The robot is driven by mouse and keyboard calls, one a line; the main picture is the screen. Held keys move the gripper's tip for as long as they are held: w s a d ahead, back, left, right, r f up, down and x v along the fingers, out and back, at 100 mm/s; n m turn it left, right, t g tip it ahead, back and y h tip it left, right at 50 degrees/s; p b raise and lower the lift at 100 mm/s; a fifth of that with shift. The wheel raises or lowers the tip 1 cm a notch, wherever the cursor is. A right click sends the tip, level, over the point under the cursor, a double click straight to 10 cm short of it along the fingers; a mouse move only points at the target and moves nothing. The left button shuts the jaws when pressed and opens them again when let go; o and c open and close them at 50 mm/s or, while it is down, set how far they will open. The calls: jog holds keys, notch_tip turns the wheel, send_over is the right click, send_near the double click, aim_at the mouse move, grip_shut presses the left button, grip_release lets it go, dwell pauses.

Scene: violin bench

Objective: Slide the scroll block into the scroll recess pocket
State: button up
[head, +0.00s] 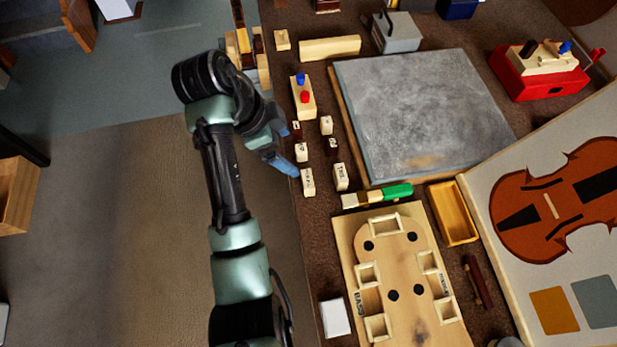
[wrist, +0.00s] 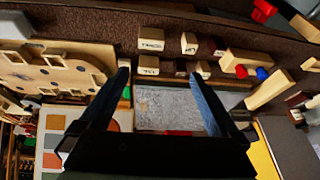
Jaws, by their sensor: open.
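Several small pale and dark blocks stand in two rows on the brown bench. The front pair, a left block (head: 308,182) and a right block (head: 340,177), carry labels too small to read surely, so I cannot tell which is the scroll block. In the wrist view, labelled blocks (wrist: 150,39) and (wrist: 147,65) show beyond the fingers. The pale violin-shaped board (head: 410,335) has several raised square pockets, one at its top end (head: 386,225); I cannot read which is the scroll recess. My gripper (head: 291,150) is open and empty beside the blocks' left side.
A grey slab (head: 420,110) lies right of the blocks. A green-handled tool (head: 395,191) and a wooden tray (head: 453,214) lie between slab and board. A pale block with blue and red knobs (head: 303,97) stands behind.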

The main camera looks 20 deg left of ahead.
jog(key=b, duration=0.2)
send_over(307, 179)
jog(key=s+a, duration=0.1)
jog(key=shift+g+h, duration=0.3)
jog(key=f, duration=0.7)
jog(key=shift+s+a+f, duration=0.15)
jog(key=shift+a+f, duration=0.05)
jog(key=shift+f, duration=0.05)
jog(key=shift+a+x, duration=0.2)
jog(key=shift+x, duration=2.8)
jog(key=shift+f, duration=0.1)
jog(key=c, duration=1.4)
